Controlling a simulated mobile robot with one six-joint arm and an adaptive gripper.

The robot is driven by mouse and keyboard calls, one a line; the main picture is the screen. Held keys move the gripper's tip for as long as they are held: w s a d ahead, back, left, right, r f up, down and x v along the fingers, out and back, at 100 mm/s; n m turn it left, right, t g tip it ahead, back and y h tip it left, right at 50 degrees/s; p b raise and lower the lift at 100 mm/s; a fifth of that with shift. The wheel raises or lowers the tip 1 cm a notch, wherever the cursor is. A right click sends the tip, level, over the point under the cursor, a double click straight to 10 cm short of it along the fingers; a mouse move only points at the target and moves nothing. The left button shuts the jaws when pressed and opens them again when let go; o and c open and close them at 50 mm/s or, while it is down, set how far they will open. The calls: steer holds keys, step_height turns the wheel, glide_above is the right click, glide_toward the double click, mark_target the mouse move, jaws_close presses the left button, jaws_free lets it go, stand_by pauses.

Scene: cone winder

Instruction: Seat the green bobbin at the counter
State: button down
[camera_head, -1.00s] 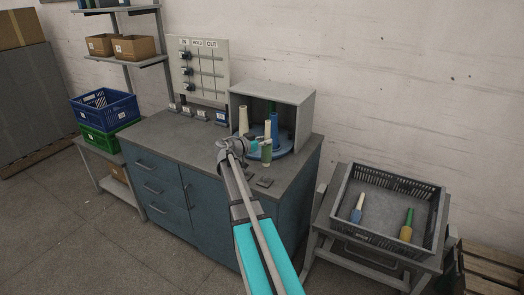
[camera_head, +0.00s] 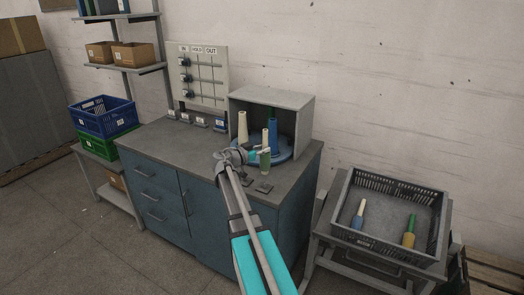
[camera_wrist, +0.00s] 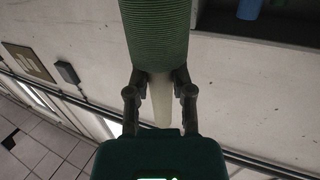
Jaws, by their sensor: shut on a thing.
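My gripper (camera_head: 258,153) is shut on the green bobbin (camera_head: 265,162) and holds it upright above the front right of the grey counter (camera_head: 170,140). In the wrist view the green winding (camera_wrist: 158,35) fills the top middle, and a bare cream tip (camera_wrist: 160,98) shows between the fingers (camera_wrist: 160,90). Two small dark pads (camera_head: 263,187) lie on the counter just below. I cannot tell the exact gap to the counter.
A grey open-fronted box (camera_head: 305,125) houses a blue round base (camera_head: 285,153) with a cream bobbin (camera_head: 242,127) and a blue bobbin (camera_head: 273,132). A panel (camera_head: 205,78) stands behind the counter. A grey crate (camera_head: 400,180) at right holds two bobbins.

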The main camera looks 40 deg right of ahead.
mark_target(262, 164)
steer(key=shift+f+b, duration=0.85)
steer(key=shift+f, duration=0.25)
steer(key=shift+w, duration=0.15)
stand_by(0.8)
steer(key=shift+f+b, duration=2.75)
stand_by(1.1)
steer(key=shift+c, duration=2.1)
jaws_free()
steer(key=shift+w+r, duration=0.1)
steer(key=shift+w, duration=0.05)
